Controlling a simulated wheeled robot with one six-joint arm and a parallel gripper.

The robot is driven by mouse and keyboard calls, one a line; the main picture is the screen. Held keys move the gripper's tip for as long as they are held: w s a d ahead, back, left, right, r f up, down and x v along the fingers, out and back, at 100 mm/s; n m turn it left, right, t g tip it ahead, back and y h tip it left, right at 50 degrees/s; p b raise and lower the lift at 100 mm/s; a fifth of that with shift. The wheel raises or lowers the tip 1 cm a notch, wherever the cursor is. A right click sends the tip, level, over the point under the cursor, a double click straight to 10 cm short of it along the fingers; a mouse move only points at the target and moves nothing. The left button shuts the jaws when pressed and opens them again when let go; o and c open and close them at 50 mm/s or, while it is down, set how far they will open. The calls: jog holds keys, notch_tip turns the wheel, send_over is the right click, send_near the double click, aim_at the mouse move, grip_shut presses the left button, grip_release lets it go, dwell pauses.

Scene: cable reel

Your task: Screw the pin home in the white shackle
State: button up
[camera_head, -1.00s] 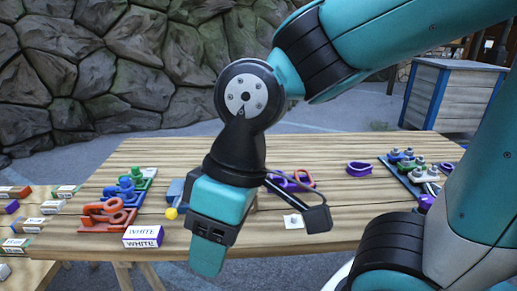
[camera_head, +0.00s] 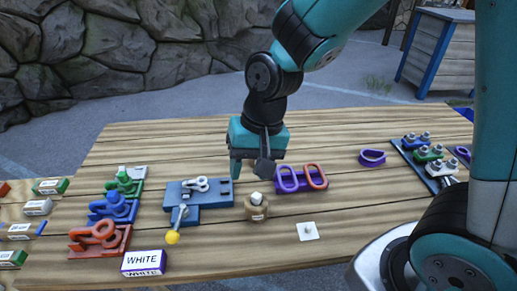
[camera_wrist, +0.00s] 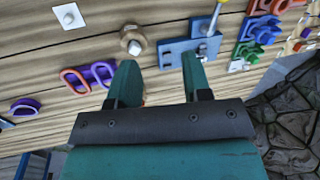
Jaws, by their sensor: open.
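A blue fixture (camera_head: 210,196) lies on the table, with a pale grey-white shackle-like piece (camera_head: 196,184) on it and a clamp lever with a yellow knob (camera_head: 172,237) at its front. The fixture (camera_wrist: 172,52) also shows in the wrist view, partly behind a finger. A tan holder (camera_head: 257,211) with a white top piece (camera_head: 257,198) stands right of it; whether that piece is the pin I cannot tell. My gripper (camera_head: 252,170) is open and empty behind these, above the table; its spread fingers (camera_wrist: 160,66) show in the wrist view.
A purple tray (camera_head: 285,187) with purple and orange rings is close right of my gripper. Red, blue and green shackle stands (camera_head: 112,207) are at left, with a WHITE-labelled box (camera_head: 144,262) in front. A white plate (camera_head: 308,231) with a stud lies at front right. A rack (camera_head: 421,157) stands at far right.

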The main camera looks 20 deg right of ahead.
jog(key=w+d+f+m+h+p, duration=0.1)
jog(key=w+d+f+m+p, duration=0.15)
jog(key=w+m+p, duration=0.2)
jog(key=m+h+p, duration=0.2)
jog(key=m+p, duration=0.1)
jog(key=m, duration=0.2)
send_over(256, 195)
notch_tip(256, 195, down, 7)
jog(key=shift+r, duration=0.2)
jog(key=shift+f+b, duration=3.35)
jog(key=shift+f, duration=0.95)
jog(key=shift+c, duration=0.3)
grip_shut()
jog(key=shift+r+p, duration=2.05)
jog(key=shift+r, duration=0.6)
jog(key=shift+s, duration=0.1)
